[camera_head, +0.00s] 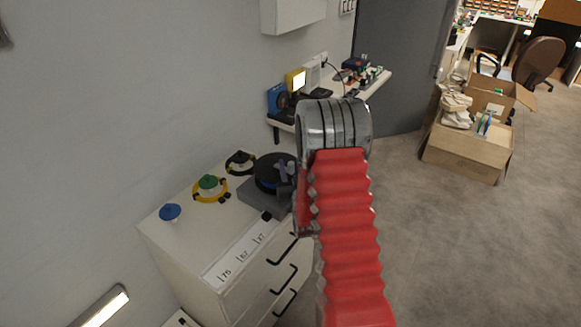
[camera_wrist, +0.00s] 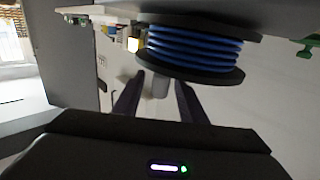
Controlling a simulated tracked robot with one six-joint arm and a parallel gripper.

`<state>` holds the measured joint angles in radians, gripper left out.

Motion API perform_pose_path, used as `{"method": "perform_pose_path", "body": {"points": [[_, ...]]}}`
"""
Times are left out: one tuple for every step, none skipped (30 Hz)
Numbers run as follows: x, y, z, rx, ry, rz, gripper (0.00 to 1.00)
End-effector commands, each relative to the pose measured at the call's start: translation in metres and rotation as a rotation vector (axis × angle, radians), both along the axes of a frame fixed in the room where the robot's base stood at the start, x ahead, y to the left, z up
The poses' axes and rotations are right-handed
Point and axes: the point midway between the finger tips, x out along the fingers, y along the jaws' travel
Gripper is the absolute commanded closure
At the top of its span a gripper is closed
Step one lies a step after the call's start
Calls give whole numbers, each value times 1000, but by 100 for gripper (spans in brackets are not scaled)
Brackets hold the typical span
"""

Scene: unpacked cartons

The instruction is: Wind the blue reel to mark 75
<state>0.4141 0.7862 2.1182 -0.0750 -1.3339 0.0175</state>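The blue reel (camera_wrist: 190,50) has blue coils between two black flanges. In the wrist view it hangs upside down near the top, as the picture is inverted. In the head view the reel (camera_head: 270,172) shows as a black disc on a grey base on the cabinet. My gripper (camera_wrist: 158,95) is open, with two dark fingers apart. A small grey upright peg (camera_wrist: 160,85) by the reel shows between the fingers, with gaps on both sides. In the head view my arm hides the gripper.
On the cabinet (camera_head: 165,245) stand a blue knob (camera_head: 170,212), a green knob (camera_head: 208,182) with a yellow ring and a dark ring (camera_head: 240,162). A shelf (camera_head: 375,86) with small devices is behind. Open cartons (camera_head: 465,155) stand on the floor at right.

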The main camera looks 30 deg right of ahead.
Motion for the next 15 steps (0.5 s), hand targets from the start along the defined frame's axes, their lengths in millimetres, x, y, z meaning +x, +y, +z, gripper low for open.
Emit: {"method": "perform_pose_path", "body": {"points": [[0,0,0,0,0,0,62],[0,0,0,0,0,0,62],[0,0,0,0,0,0,62],[0,0,0,0,0,0,62],[0,0,0,0,0,0,62],[0,0,0,0,0,0,64],[0,0,0,0,0,0,66],[0,0,0,0,0,0,68],[0,0,0,0,0,0,71],[0,0,0,0,0,0,73],[0,0,0,0,0,0,75],[0,0,0,0,0,0,78],[0,0,0,0,0,0,80],[0,0,0,0,0,0,82],[0,0,0,0,0,0,85]]}}
